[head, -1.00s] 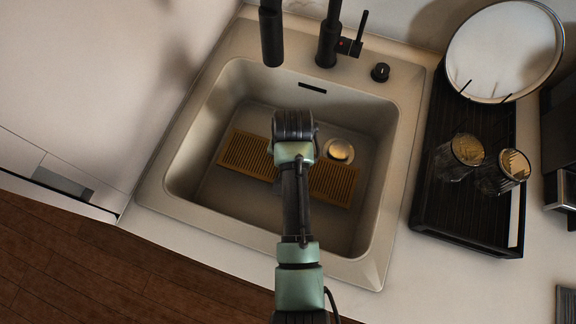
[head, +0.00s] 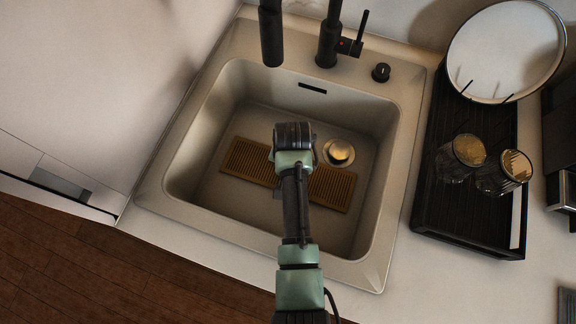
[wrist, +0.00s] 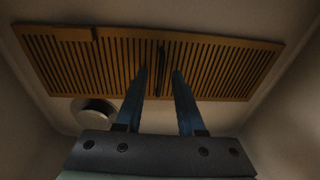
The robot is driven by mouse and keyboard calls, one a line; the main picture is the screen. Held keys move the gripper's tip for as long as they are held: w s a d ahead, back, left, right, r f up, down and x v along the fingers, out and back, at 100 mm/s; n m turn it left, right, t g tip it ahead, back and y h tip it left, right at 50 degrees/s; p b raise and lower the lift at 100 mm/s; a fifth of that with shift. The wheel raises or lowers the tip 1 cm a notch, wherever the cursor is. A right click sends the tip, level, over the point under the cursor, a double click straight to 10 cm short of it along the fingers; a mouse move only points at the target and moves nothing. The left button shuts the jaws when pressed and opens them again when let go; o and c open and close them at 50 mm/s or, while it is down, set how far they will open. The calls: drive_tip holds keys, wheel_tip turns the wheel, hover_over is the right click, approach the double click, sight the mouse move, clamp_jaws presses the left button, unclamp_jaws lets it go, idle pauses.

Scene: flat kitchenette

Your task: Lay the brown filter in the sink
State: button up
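The brown slatted filter (head: 246,160) lies flat and low inside the sink basin (head: 195,150), left of and below the round drain (head: 339,152). I cannot tell for sure whether it rests fully on the floor. My wrist covers its middle in the head view. In the wrist view the filter (wrist: 90,65) stretches across the picture beyond my fingertips. My gripper (wrist: 160,72) points down at its middle, with the two fingers apart on either side of a thin dark upright piece (wrist: 161,62). They do not appear to press on it.
The black faucet (head: 270,35) and its lever (head: 357,35) stand at the sink's back rim. A black tray (head: 470,225) with two glasses and a round plate (head: 505,50) is on the right. The basin walls surround my gripper.

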drive_tip(key=shift+r, duration=0.1)
wheel_tip(320, 180, up, 12)
drive_tip(key=s+p, duration=0.1)
drive_tip(key=shift+s+d, duration=0.2)
drive_tip(key=shift+s, duration=0.05)
idle(0.5)
